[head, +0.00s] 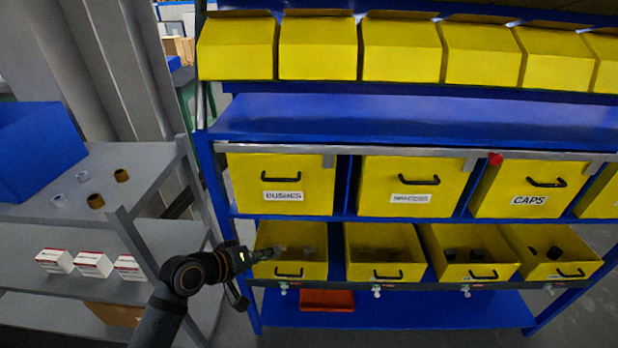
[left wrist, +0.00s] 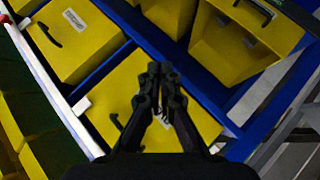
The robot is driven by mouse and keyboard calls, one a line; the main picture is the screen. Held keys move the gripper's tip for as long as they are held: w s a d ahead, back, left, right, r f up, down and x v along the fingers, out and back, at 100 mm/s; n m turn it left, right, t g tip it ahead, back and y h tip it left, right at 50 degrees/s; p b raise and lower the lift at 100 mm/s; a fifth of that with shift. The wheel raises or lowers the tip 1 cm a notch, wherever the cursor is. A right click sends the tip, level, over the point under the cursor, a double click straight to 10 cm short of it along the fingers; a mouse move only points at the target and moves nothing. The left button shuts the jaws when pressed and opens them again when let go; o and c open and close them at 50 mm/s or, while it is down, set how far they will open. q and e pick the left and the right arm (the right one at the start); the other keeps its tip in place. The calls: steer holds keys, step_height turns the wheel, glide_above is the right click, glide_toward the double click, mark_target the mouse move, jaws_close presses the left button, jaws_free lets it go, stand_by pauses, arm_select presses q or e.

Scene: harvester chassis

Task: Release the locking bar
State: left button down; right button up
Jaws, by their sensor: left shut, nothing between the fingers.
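The locking bar (head: 400,153) is a grey strip along the top of the labelled yellow drawer row, with tabs hanging over the drawer fronts. A red knob (head: 495,158) sits on it above the CAPS drawer (head: 528,188). In the left wrist view the bar (left wrist: 42,82) runs as a pale diagonal strip at the left, the red knob (left wrist: 4,18) at the edge. My left gripper (head: 281,251) is shut and empty, low at the left, over the open bin below the BUSHES drawer (head: 283,183). It also shows in the wrist view (left wrist: 160,72). My right gripper is not in view.
Open yellow bins (head: 385,252) hang below the drawers, some with dark parts. Closed yellow bins (head: 400,50) stand above a blue shelf (head: 410,118). A grey cart (head: 150,165) with a blue box (head: 38,148) and white boxes (head: 92,263) stands at the left.

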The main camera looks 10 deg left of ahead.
arm_select(q)
steer(key=w+a+r+n+t+h, duration=0.1)
steer(key=w+r+n+t+h, duration=0.1)
steer(key=r, duration=0.6)
steer(key=w+a+r+n+t+h, duration=0.1)
steer(key=w+r+n+t+h, duration=0.1)
steer(key=w+r+n, duration=0.2)
step_height(320, 180, up, 4)
steer(key=w, duration=0.3)
steer(key=shift+r, duration=0.1)
